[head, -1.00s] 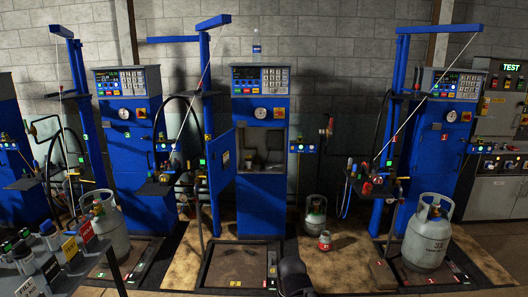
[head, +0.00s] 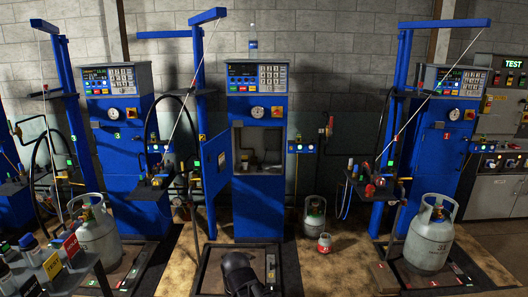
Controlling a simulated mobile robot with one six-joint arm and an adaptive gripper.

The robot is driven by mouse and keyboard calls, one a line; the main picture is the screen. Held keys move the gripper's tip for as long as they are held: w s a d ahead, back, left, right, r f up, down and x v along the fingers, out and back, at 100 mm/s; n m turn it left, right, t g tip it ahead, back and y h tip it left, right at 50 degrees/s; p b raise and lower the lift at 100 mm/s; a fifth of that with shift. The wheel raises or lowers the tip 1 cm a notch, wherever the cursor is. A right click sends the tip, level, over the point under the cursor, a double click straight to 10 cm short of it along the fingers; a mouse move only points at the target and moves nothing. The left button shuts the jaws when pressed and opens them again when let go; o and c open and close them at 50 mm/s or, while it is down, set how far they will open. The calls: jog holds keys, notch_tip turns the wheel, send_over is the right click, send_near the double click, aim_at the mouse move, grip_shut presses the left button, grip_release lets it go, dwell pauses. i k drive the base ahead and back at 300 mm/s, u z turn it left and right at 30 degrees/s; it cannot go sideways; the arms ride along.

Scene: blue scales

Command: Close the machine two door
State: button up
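The middle blue machine (head: 261,205) has an open compartment (head: 258,148) below its keypad panel, with small items inside. Its blue door (head: 216,165) stands open, swung out to the left of the compartment.
Blue posts with overhead arms flank the machine. Gas cylinders stand at left (head: 97,234), right (head: 429,238) and beside the machine (head: 314,220), near a small red-and-white canister (head: 325,243). A labelled rack (head: 88,282) is at front left.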

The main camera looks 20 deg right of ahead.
aim_at(213, 177)
jog(key=z, duration=0.2)
jog(key=i, duration=0.9)
jog(key=z, duration=0.45)
